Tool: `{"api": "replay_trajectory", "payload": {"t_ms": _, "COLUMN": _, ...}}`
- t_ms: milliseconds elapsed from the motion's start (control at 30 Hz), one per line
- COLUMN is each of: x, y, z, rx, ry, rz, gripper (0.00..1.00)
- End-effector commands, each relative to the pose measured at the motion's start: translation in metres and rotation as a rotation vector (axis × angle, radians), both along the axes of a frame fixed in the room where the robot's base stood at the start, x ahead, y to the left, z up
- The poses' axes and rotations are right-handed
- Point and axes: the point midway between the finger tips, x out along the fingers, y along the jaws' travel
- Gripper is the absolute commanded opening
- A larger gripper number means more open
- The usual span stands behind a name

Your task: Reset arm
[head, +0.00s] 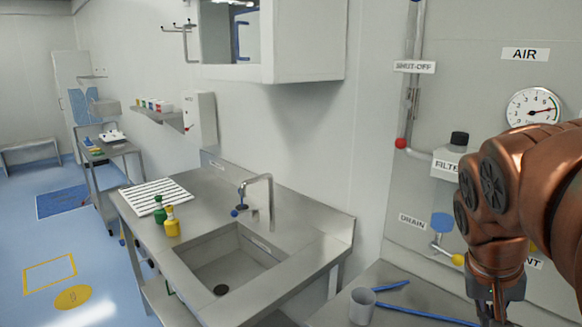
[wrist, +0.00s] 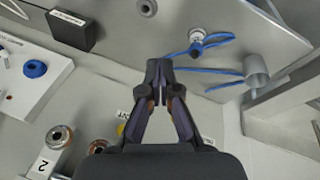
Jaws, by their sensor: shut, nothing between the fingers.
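My arm is copper-coloured and comes in from the right edge of the head view. My gripper (head: 490,310) hangs at the bottom right of that view, partly cut off by the frame's lower edge. In the wrist view my gripper (wrist: 160,68) is at the centre, its dark fingers together and empty.
A steel sink counter (head: 300,212) holds green and yellow bottles. The grey cup (head: 362,307) and a blue strip (head: 425,315) lie on a right-hand bench. Behind my arm is a panel with a gauge (head: 533,107) and pipes. The blue floor at left is largely open.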

Motion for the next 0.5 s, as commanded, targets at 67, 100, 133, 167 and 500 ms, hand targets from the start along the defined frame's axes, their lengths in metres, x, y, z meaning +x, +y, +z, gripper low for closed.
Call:
{"api": "replay_trajectory", "payload": {"t_ms": 67, "x": -0.017, "y": 0.025, "z": -0.024, "rx": 0.051, "ry": 0.048, "rz": 0.072, "gripper": 0.0}}
{"api": "replay_trajectory", "payload": {"t_ms": 100, "x": -0.026, "y": 0.037, "z": -0.036, "rx": 0.078, "ry": 0.071, "rz": 0.108, "gripper": 0.0}}
{"api": "replay_trajectory", "payload": {"t_ms": 133, "x": -0.033, "y": 0.046, "z": -0.044, "rx": 0.096, "ry": 0.087, "rz": 0.134, "gripper": 0.0}}
{"api": "replay_trajectory", "payload": {"t_ms": 167, "x": -0.041, "y": 0.055, "z": -0.053, "rx": 0.117, "ry": 0.106, "rz": 0.161, "gripper": 0.0}}
{"api": "replay_trajectory", "payload": {"t_ms": 500, "x": -0.123, "y": 0.128, "z": -0.124, "rx": 0.294, "ry": 0.265, "rz": 0.387, "gripper": 0.0}}
